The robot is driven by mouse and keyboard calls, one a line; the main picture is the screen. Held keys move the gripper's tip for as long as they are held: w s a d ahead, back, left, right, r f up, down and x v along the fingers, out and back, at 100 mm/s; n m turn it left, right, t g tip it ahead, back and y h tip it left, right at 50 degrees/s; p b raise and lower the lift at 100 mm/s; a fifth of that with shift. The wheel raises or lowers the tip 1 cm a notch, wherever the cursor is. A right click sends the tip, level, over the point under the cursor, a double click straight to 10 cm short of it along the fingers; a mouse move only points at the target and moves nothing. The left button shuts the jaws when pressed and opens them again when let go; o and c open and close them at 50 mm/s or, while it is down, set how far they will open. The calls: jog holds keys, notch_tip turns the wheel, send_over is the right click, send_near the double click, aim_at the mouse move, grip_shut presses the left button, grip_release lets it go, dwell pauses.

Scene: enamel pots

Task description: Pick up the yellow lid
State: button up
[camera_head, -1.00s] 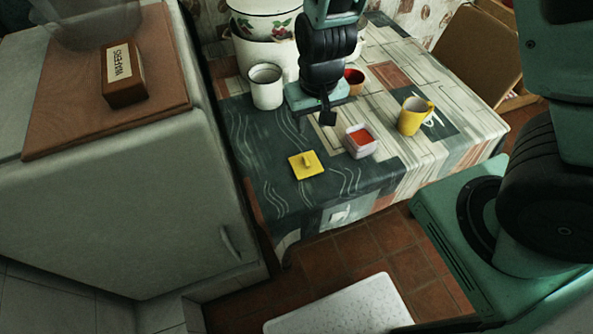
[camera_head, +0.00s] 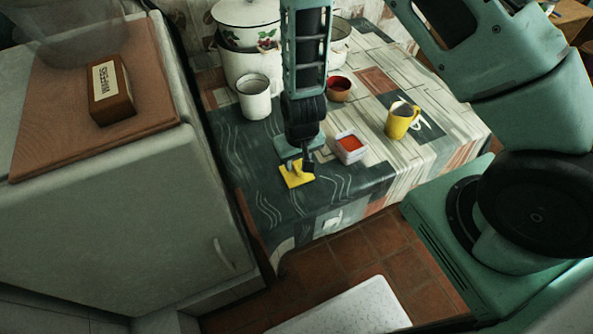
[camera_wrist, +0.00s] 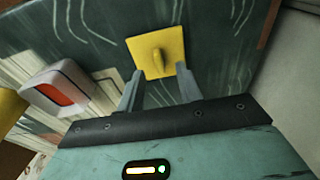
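The yellow lid (camera_head: 296,175) is a flat square with a raised handle on top. It lies on the dark part of the tablecloth, near the table's front left. My gripper (camera_head: 298,165) is just above the lid and partly hides it in the head view. In the wrist view, the lid (camera_wrist: 157,54) shows with its handle, just beyond my two fingers (camera_wrist: 157,82). The fingers are apart with nothing between them.
A white box with a red top (camera_head: 350,148) stands close to the right of my gripper. A yellow mug (camera_head: 402,121), a white mug (camera_head: 254,97), a red-brown cup (camera_head: 338,90) and enamel pots (camera_head: 246,62) stand farther back. The front tablecloth is clear.

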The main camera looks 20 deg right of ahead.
aim_at(296, 168)
jog(key=shift+w+f, duration=0.15)
jog(key=shift+f, duration=0.65)
jog(key=shift+w+f, duration=0.1)
jog(key=shift+f, duration=0.65)
grip_shut()
jog(key=shift+r, duration=0.1)
